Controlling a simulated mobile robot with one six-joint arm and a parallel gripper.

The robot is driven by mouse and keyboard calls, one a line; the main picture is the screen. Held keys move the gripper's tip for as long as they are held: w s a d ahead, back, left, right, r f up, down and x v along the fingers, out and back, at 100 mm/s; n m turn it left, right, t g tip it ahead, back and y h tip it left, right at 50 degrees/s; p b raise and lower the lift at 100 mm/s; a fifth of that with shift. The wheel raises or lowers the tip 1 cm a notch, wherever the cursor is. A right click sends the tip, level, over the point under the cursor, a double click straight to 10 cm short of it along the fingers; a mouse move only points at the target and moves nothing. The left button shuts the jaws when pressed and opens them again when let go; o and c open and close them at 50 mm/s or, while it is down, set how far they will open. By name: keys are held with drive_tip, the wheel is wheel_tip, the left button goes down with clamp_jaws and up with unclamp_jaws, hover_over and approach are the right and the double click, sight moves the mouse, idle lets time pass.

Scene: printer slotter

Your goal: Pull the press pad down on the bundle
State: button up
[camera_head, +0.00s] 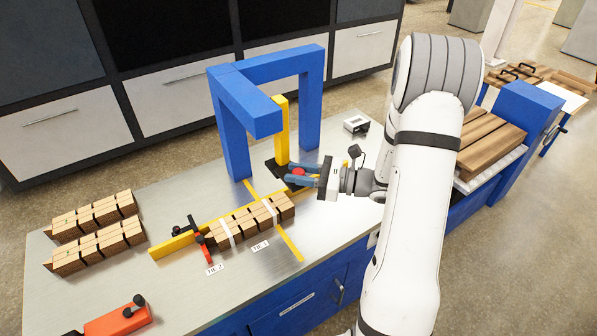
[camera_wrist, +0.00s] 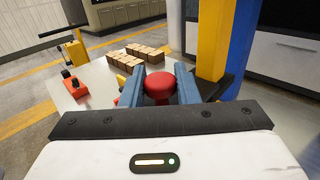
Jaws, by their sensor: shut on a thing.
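The bundle (camera_head: 245,222) is a row of brown slotted cardboard pieces lying on the metal bench, with two white bands across it. The press pad (camera_head: 276,172) appears as a dark plate at the foot of a yellow post (camera_head: 281,130), behind the bundle's right end; how far it hangs above the bench is unclear. My gripper (camera_head: 302,174) has its blue fingers shut on a red knob (camera_wrist: 160,87) beside the post. In the wrist view the knob sits between both fingers. The pad's underside is hidden.
A blue frame (camera_head: 265,68) arches over the post. Yellow rails (camera_head: 175,243) and a red-black clamp (camera_head: 200,240) border the bundle near the TIE labels. More cardboard bundles (camera_head: 98,245) and a red tool (camera_head: 118,322) lie at left. A small white device (camera_head: 356,124) stands behind my gripper.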

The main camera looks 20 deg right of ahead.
wheel_tip(320, 180, down, 15)
drive_tip(key=b, duration=0.9)
drive_tip(key=shift+r, duration=0.1)
drive_tip(key=o, duration=0.7)
drive_tip(key=b+v, duration=0.1)
drive_tip(key=v, duration=0.7)
